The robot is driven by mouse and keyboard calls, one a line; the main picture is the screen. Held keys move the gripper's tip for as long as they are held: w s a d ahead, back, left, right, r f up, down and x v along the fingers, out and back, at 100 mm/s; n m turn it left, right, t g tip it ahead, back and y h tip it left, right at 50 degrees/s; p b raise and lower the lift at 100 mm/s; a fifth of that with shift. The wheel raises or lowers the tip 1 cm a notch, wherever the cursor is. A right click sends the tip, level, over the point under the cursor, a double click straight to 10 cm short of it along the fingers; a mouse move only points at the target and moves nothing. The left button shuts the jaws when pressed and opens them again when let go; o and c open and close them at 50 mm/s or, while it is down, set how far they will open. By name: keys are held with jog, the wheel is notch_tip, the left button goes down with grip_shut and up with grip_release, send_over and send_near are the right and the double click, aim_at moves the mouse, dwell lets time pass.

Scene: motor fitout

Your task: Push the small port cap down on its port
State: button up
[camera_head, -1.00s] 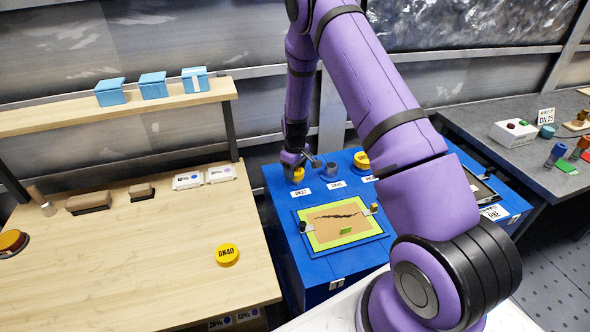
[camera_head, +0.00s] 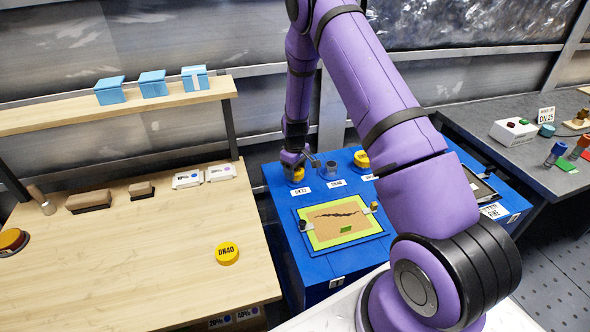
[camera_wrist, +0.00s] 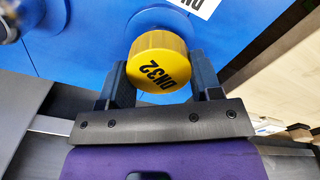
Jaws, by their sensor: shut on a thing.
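The small port cap (camera_wrist: 158,60) is a yellow disc marked DN32. In the wrist view it sits between the two dark fingers of my gripper (camera_wrist: 161,80), which is shut on it. A round blue port base (camera_wrist: 155,17) shows just beyond the cap. In the head view the yellow cap (camera_head: 297,176) is under my gripper (camera_head: 297,167), at the left port of the blue box (camera_head: 282,222), behind a white label (camera_head: 305,195). The port is largely hidden by the cap, so I cannot tell how far down the cap sits.
An uncapped grey port (camera_head: 331,168) stands right of my gripper, and a yellow cap (camera_head: 361,159) is farther right. A yellow DN40 cap (camera_head: 227,254) lies on the wooden table (camera_head: 150,270). A framed cracked panel (camera_head: 343,222) lies on the box's front part.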

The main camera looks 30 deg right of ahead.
dwell(0.3)
jog(key=o, duration=1)
jog(key=shift+f, duration=0.1)
jog(key=shift+c, duration=0.2)
jog(key=s+a+r+m+t, duration=0.1)
jog(key=s+r, duration=0.1)
jog(key=r, duration=1.1)
jog(key=s+a+r, duration=0.2)
jog(key=r, duration=1)
jog(key=s+a+r+m+t, duration=0.1)
jog(key=s+a+r+t, duration=0.15)
jog(key=s+r, duration=0.8)
jog(key=s+a+r+m+t, duration=0.1)
jog(key=s+r, duration=0.4)
jog(key=s, duration=0.6)
jog(key=s+a+r+m, duration=0.1)
jog(key=s+r, duration=0.4)
jog(key=s, duration=0.7)
jog(key=shift+s+a+r+m+t, duration=0.2)
jog(key=shift+a+r+m+t, duration=0.15)
jog(key=shift+a, duration=0.5)
